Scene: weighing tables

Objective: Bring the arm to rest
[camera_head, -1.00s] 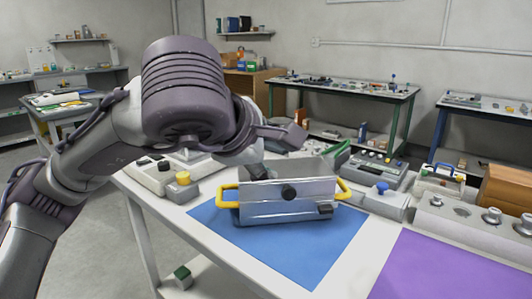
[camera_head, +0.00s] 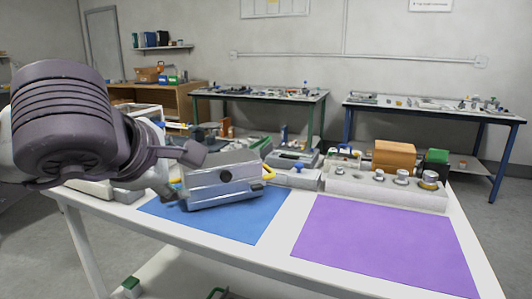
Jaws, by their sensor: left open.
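My left arm comes in from the left, and its gripper (camera_head: 181,174) is open. One finger shows above the left end of a silver box and the other beside its left side; I cannot tell whether they touch it. The silver box (camera_head: 222,190), with a black knob on its front, stands on a blue mat (camera_head: 262,222). Its right yellow handle (camera_head: 268,172) shows. Its left handle is hidden behind my gripper. My right gripper is not in view.
A bare purple mat (camera_head: 385,245) lies right of the blue one on the white table (camera_head: 255,254). Behind it a grey block (camera_head: 345,187) holds several metal weights. A scale (camera_head: 292,158) and an orange-brown box (camera_head: 394,155) stand at the back. Other tables stand beyond.

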